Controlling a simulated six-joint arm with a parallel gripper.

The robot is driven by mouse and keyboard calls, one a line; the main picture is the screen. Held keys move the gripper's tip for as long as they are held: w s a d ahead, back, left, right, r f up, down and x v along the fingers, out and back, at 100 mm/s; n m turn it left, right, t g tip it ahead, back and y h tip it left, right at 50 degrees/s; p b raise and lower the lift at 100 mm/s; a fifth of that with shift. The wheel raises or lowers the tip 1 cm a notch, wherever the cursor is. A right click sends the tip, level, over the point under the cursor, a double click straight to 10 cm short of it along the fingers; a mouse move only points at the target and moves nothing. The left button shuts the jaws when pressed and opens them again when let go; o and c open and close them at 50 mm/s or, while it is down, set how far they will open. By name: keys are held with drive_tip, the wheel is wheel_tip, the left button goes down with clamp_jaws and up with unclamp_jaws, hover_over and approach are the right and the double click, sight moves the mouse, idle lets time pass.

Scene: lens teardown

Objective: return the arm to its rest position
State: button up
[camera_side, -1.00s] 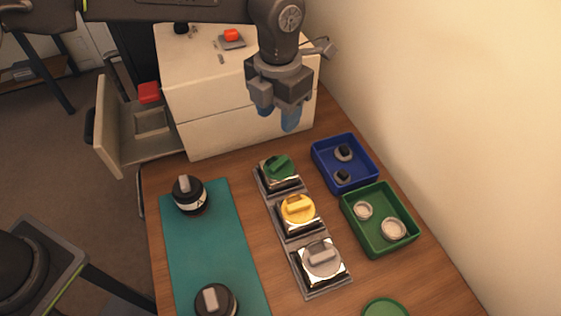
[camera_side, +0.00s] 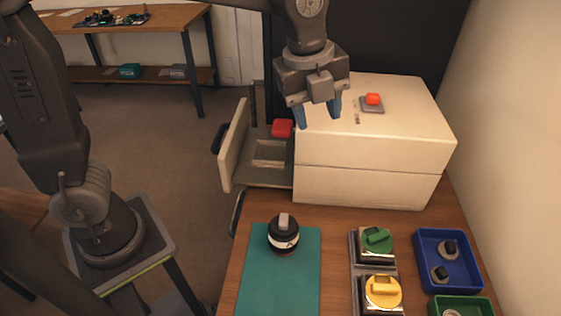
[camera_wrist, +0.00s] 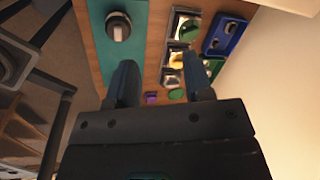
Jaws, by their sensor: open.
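My gripper (camera_side: 318,112) hangs in the air in front of the white drawer cabinet in the side view, its blue-tipped fingers apart with nothing between them. In the wrist view my gripper (camera_wrist: 162,85) shows two dark fingers spread, with the wooden table (camera_wrist: 143,72) beyond them. No object touches the fingers.
An open drawer (camera_side: 262,172) juts left from the white cabinet (camera_side: 365,185), with a red block (camera_side: 283,128) at it.

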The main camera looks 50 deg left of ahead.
drive_tip(key=s+a+f+n+t, duration=0.1)
drive_tip(key=s+a+n, duration=0.5)
drive_tip(key=n, duration=0.5)
drive_tip(key=s+a+f+n+t, duration=0.1)
drive_tip(key=s+a+n+t, duration=0.1)
drive_tip(key=s+a+n, duration=0.4)
drive_tip(key=s+n, duration=0.3)
drive_tip(key=n, duration=0.3)
drive_tip(key=shift+s+a+f+y, duration=0.15)
drive_tip(key=shift+s+y, duration=0.1)
drive_tip(key=shift+y, duration=0.15)
drive_tip(key=shift+w, duration=0.1)
drive_tip(key=shift+c, duration=0.4)
